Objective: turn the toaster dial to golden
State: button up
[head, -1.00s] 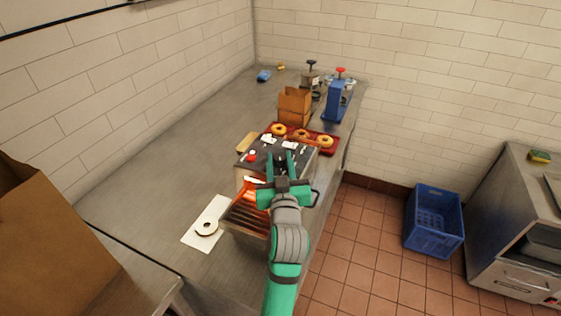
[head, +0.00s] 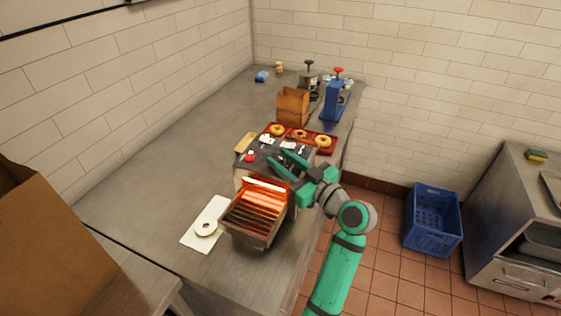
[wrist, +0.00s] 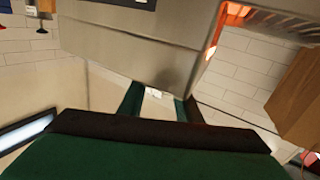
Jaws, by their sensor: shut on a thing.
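The toaster (head: 243,176) stands on the counter, with a dark top and a glowing orange slatted rack (head: 255,208) at its front. A red knob (head: 250,157) and white labels show on its top. My gripper (head: 281,165) reaches in from the right, with its fingers at the toaster's right side. In the wrist view, the fingers (wrist: 158,92) are close together against the toaster's metal body (wrist: 140,45). They are shut on what seems to be the dial, which is mostly hidden; its setting cannot be read.
A white board with a bagel half (head: 206,226) lies left of the rack. A red tray of bagels (head: 311,133), a paper bag (head: 293,105) and a blue dispenser (head: 333,104) stand behind the toaster. A blue crate (head: 433,220) is on the floor at right.

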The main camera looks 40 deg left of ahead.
jog(key=n+g, duration=0.1)
jog(key=g, duration=0.1)
jog(key=n+g, duration=0.1)
jog(key=g, duration=0.1)
jog(key=w+n+g, duration=0.1)
jog(key=n+g, duration=0.1)
jog(key=shift+g, duration=0.3)
jog(key=shift+d, duration=0.15)
jog(key=shift+w+f, duration=0.1)
jog(key=o, duration=1)
jog(key=shift+s, duration=0.2)
jog(key=shift+o, duration=0.2)
jog(key=w+d, duration=0.1)
jog(key=d, duration=0.9)
jog(key=shift+w+d, duration=0.25)
jog(key=shift+w, duration=0.15)
jog(key=shift+g, duration=0.3)
